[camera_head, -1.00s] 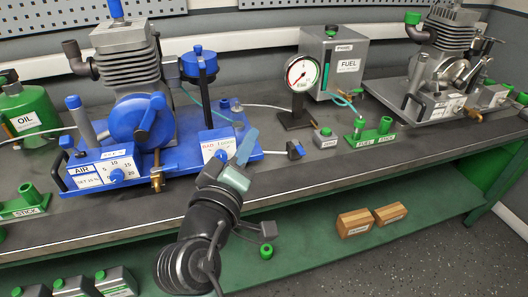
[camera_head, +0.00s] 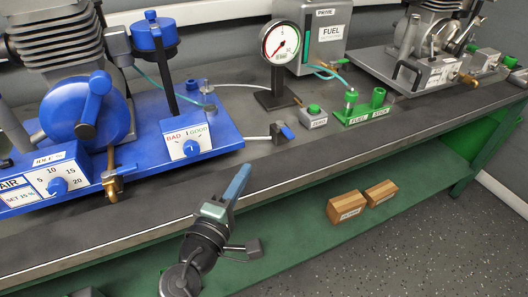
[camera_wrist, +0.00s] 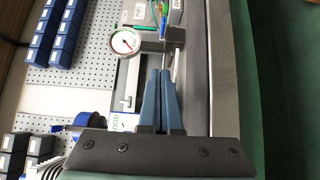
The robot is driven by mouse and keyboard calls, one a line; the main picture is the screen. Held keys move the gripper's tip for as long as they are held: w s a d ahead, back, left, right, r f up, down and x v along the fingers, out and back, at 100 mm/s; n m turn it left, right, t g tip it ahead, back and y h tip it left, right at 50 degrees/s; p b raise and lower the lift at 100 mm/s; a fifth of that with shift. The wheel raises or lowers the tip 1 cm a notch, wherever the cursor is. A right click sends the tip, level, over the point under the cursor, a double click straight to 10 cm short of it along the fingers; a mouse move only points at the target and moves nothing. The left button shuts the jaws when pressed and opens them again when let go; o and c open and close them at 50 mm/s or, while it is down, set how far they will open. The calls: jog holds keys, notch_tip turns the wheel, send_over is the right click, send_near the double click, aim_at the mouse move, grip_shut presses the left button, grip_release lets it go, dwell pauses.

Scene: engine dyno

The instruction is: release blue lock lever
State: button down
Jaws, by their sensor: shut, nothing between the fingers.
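A small dark connector with a blue lever (camera_head: 287,133) sits on the bench, to the right of the blue engine stand, at the end of a white cable. A larger blue lever (camera_head: 94,101) stands on the blue round housing of the left engine. I cannot tell from the pictures which one is the lock lever. My gripper (camera_head: 243,172), with blue-grey fingers, is shut and empty. In the head view it overlaps the bench's front edge, below and left of the connector and apart from it. In the wrist view its fingers (camera_wrist: 163,75) lie together.
The blue stand with its BAD/GOOD panel (camera_head: 188,142) is left of my gripper. A pressure gauge (camera_head: 280,42), a grey box with a green button (camera_head: 314,116) and a green fuel stick holder (camera_head: 365,112) stand beyond. Wooden blocks (camera_head: 346,207) lie on the lower shelf. The bench's front strip is clear.

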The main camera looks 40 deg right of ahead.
jog(key=b, duration=0.1)
send_near(282, 131)
jog(key=w, duration=0.2)
jog(key=w+d, duration=0.1)
jog(key=shift+w+d, duration=0.15)
jog(key=shift+w, duration=0.25)
jog(key=shift+s+d, duration=0.15)
jog(key=shift+d, duration=0.4)
jog(key=shift+s+d, duration=0.2)
jog(key=shift+d, duration=0.4)
jog(key=shift+s+d, duration=0.15)
jog(key=shift+d, duration=0.55)
